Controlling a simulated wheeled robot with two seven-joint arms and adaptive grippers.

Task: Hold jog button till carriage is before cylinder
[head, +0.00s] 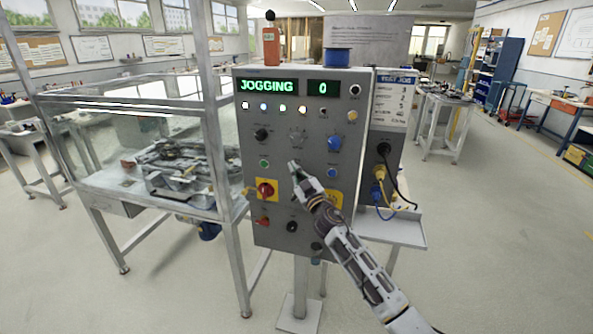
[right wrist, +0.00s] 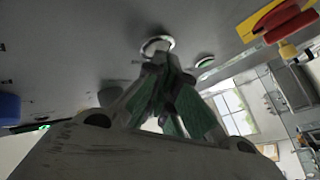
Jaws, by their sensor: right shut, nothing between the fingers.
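The grey control panel (head: 253,139) stands upright, and its green display (head: 267,87) reads JOGGING; a second display (head: 323,88) reads 0. My right gripper (head: 294,167) is shut and empty, its fingertips at the panel face between a green button (head: 264,163) and a blue button (head: 332,173). In the right wrist view the fingertips (right wrist: 157,60) meet a round metal-rimmed button (right wrist: 158,42); its middle is hidden behind them. The ring track (head: 180,165) lies inside the clear enclosure on the left. I cannot tell carriage from cylinder there. My left gripper is out of view.
A red and yellow emergency stop (head: 265,189) sits low left of the gripper. A black cable and a blue plug hang at the panel's right side, above a small grey shelf (head: 405,232). Open floor lies to the right.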

